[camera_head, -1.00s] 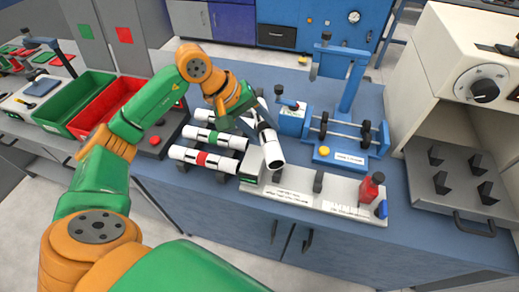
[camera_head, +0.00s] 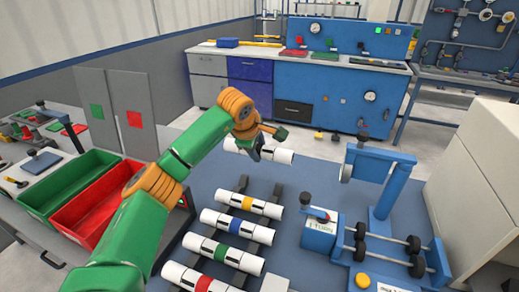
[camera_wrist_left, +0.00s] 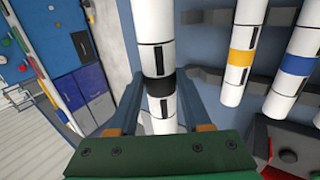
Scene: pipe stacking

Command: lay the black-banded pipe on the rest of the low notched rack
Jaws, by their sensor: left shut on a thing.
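The black-banded pipe (camera_wrist_left: 159,85) is white with a black ring and is held between the fingers of my left gripper (camera_wrist_left: 163,104) in the left wrist view. In the head view my left gripper (camera_head: 256,146) holds this white pipe (camera_head: 283,156) roughly level, with its band hidden by the fingers. The low notched rack (camera_head: 277,191) has dark grey rails, which also show in the left wrist view (camera_wrist_left: 203,73). The held pipe is near the rack's far end, beyond the yellow-banded pipe (camera_head: 262,207). Whether it touches the rack cannot be told. My right gripper is out of view.
The blue-banded (camera_head: 210,217), green-banded (camera_head: 195,243) and red-banded (camera_head: 173,272) pipes lie in a row on the rack. A blue roller machine (camera_head: 382,185) stands to the right. Red (camera_head: 130,172) and green (camera_head: 80,180) bins stand to the left.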

